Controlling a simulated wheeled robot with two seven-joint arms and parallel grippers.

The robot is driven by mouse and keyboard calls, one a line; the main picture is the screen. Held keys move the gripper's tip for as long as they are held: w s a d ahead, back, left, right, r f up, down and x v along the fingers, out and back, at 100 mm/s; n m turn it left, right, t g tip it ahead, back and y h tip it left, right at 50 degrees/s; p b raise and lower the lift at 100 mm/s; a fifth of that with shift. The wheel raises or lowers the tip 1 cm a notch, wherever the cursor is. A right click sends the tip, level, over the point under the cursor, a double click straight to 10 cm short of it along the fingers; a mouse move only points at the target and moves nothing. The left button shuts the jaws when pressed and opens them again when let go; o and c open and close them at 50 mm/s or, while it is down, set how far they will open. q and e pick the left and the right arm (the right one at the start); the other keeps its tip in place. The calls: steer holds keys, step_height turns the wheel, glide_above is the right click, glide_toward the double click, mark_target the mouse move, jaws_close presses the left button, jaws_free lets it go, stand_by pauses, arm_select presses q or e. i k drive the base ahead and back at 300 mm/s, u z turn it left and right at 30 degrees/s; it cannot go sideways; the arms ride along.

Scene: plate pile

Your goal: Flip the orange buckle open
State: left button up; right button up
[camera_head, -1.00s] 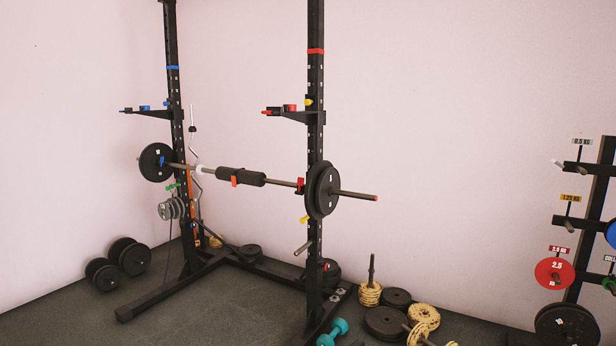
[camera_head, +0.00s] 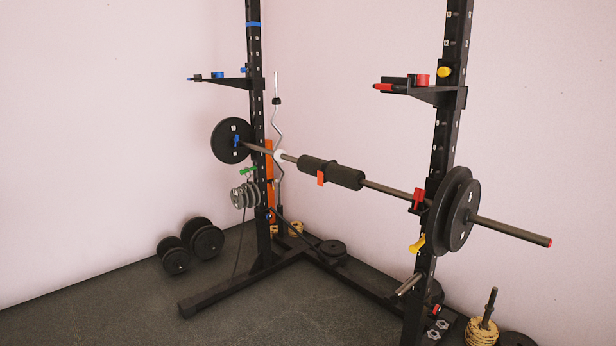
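The orange buckle (camera_head: 320,178) is a small tab hanging on the near side of a black foam pad (camera_head: 338,173). The pad is wrapped around the middle of a barbell (camera_head: 390,189) held in a squat rack. From here I cannot make out whether the buckle is latched. Neither of my grippers shows in the head view.
The rack's near upright (camera_head: 436,160) stands at the right with black weight plates (camera_head: 461,210). The far upright (camera_head: 257,120) is at the left. Dumbbells (camera_head: 203,239) lie on the floor at left. The floor (camera_head: 120,300) in front is clear.

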mark_target(321, 172)
steer(key=u, duration=0.65)
steer(key=i, duration=1.5)
steer(key=u, duration=1.05)
steer(key=i, duration=0.7)
steer(key=z, duration=1.55)
steer(key=i, duration=1.35)
steer(key=z, duration=0.6)
